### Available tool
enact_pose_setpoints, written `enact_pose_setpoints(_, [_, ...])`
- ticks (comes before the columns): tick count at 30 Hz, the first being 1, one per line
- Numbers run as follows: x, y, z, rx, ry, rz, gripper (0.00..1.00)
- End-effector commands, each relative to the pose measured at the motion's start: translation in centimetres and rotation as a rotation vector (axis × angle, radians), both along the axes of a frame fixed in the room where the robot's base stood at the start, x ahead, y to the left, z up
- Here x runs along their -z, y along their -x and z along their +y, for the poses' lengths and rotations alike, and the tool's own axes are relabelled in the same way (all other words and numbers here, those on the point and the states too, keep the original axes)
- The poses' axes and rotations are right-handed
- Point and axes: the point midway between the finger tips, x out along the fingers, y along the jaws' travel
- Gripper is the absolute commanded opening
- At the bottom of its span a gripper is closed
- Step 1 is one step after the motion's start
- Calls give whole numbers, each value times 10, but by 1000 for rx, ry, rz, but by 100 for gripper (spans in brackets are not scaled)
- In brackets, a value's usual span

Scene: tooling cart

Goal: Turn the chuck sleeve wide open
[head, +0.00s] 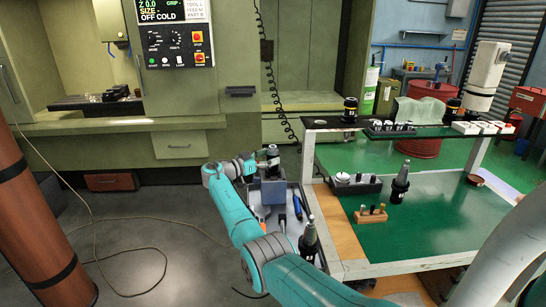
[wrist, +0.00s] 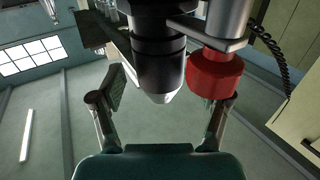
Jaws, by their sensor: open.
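The chuck (wrist: 158,62) fills the upper middle of the wrist view, with a black ringed sleeve and a pale tapered nose. In the head view, a small dark chuck (head: 272,153) stands above a blue-grey block on the cart. My gripper (wrist: 170,92) is open, its two fingers spread to either side of the chuck nose, with a gap at the left finger. The right finger is close to a red cylinder (wrist: 214,74) beside the chuck; I cannot tell whether they touch. My gripper (head: 254,166) is small and partly hidden in the head view.
The narrow tool cart tray (head: 274,216) holds a blue-handled tool and a tapered holder (head: 310,238). A green-topped bench (head: 440,215) with tool holders stands close on the right. The machine cabinet (head: 170,125) is behind. A cable lies on the floor at left.

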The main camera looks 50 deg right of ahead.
Motion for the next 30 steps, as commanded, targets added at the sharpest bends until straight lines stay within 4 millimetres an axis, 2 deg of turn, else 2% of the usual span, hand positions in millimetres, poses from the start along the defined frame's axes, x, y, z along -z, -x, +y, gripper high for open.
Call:
enact_pose_setpoints(6, [0, 6, -18, 0, 0, 1, 76])
enact_pose_setpoints(16, [0, 7, -21, 0, 0, 0, 76])
enact_pose_setpoints(17, [0, 7, -21, 0, 0, 0, 71])
enact_pose_setpoints(21, [0, 7, -20, 0, 0, 1, 36])
enact_pose_setpoints(24, [0, 7, -20, 0, 0, 0, 15])
enact_pose_setpoints(30, [0, 7, -20, -4, 0, 0, 15])
